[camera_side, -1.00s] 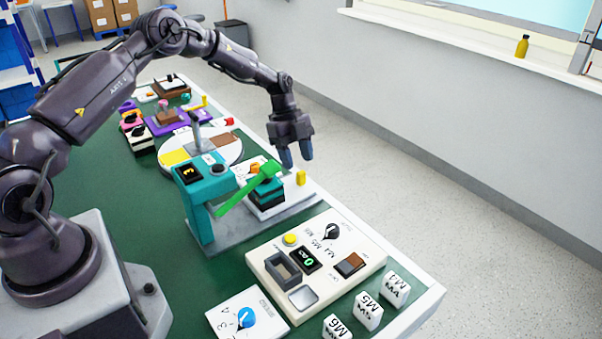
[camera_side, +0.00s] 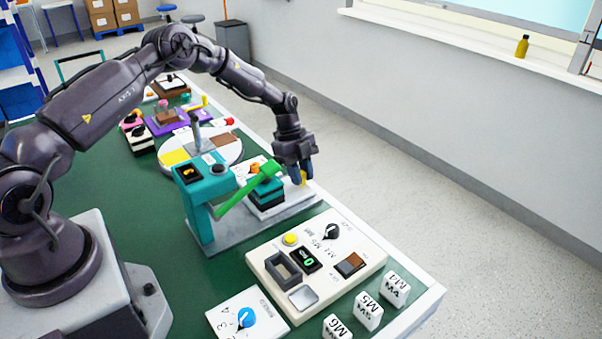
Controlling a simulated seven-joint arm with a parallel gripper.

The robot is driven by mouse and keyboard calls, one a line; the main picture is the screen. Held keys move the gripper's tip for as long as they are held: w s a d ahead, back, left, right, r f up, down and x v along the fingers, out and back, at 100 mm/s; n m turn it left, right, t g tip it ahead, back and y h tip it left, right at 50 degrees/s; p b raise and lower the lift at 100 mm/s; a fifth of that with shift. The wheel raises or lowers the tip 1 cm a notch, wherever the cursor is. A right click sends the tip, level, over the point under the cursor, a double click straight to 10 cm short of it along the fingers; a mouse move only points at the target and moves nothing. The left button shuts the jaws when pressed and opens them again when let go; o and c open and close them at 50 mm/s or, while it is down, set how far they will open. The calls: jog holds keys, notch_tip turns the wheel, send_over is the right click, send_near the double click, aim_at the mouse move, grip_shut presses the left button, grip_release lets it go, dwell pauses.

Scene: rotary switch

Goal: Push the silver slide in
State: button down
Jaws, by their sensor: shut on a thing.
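The teal press station (camera_side: 203,215) has a green lever (camera_side: 240,193). It stands on a grey base near the table's right edge. On its base, a light silver-grey slide (camera_side: 285,199) lies under a teal and black block (camera_side: 267,193). A yellow knob (camera_side: 304,177) stands at the slide's far right end. My gripper (camera_side: 299,178) points down at this knob with its blue fingers shut on it. The fingers hide part of the knob. The slide's inner end is hidden behind the block and lever.
A cream panel (camera_side: 372,252) with a dial, a yellow button and a small display lies in front. White labelled blocks (camera_side: 368,311) and a blue dial plate (camera_side: 245,318) are nearer. A round turntable (camera_side: 225,155) is behind. Green table shows at left.

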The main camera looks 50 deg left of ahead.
aim_at(262, 185)
jog(key=s, duration=1)
jog(key=shift+s, duration=0.3)
jog(key=c, duration=1)
grip_release()
jog(key=shift+o, duration=0.2)
jog(key=shift+w+a+r, duration=0.1)
jog(key=shift+a+r, duration=0.15)
jog(key=shift+r, duration=0.25)
jog(key=v, duration=1.2)
jog(key=shift+r, duration=0.1)
